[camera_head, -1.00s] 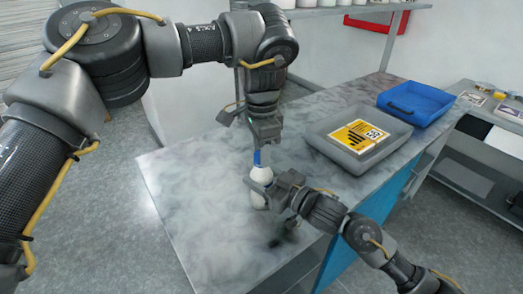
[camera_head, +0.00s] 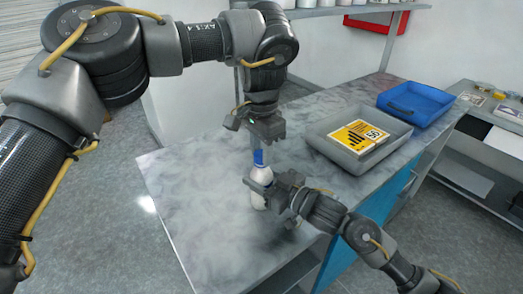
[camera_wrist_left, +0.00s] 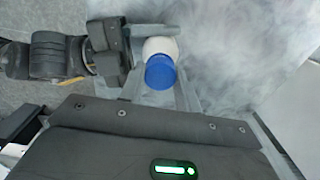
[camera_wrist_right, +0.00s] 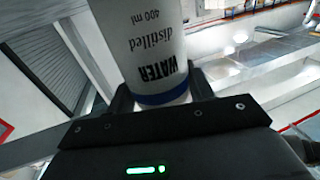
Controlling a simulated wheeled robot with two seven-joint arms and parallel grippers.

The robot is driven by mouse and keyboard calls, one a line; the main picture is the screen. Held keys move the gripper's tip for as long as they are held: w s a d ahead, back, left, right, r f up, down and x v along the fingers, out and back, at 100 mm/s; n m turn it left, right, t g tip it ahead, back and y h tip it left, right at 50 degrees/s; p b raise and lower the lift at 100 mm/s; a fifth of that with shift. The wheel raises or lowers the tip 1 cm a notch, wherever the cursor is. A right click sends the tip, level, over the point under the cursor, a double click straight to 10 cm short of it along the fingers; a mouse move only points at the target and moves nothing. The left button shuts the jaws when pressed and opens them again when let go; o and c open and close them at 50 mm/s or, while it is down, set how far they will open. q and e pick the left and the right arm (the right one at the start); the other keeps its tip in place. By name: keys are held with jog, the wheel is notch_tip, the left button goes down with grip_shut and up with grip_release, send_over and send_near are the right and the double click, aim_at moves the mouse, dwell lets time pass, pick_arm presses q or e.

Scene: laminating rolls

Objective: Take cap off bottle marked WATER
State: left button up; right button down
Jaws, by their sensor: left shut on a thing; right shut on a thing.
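The white bottle (camera_head: 258,201) stands upright over the marble-look table. The right wrist view shows its label "WATER distilled 400 ml" (camera_wrist_right: 155,52) upside down and a blue band near the jaws. My right gripper (camera_head: 262,184) is shut around the bottle's body from the right side. The blue cap (camera_head: 259,158) is at the bottle's top; it also shows in the left wrist view (camera_wrist_left: 160,73). My left gripper (camera_head: 260,150) points down from above, its fingers shut on the cap. I cannot tell whether the cap is still threaded on the neck.
A grey tray (camera_head: 325,143) with a yellow-and-white labelled item (camera_head: 357,136) stands to the right on the table (camera_head: 215,195). A blue tray (camera_head: 432,100) is behind it. The table left of the bottle is clear. A shelf with white containers is at the back.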

aim_at(261, 154)
pick_arm(q)
jog(key=shift+r, duration=1)
jog(key=shift+r, duration=2)
pick_arm(e)
jog(key=shift+c, duration=2.4)
grip_release()
pick_arm(q)
jog(key=shift+f+b, duration=0.7)
jog(key=shift+f, duration=0.05)
pick_arm(e)
jog(key=v, duration=1.2)
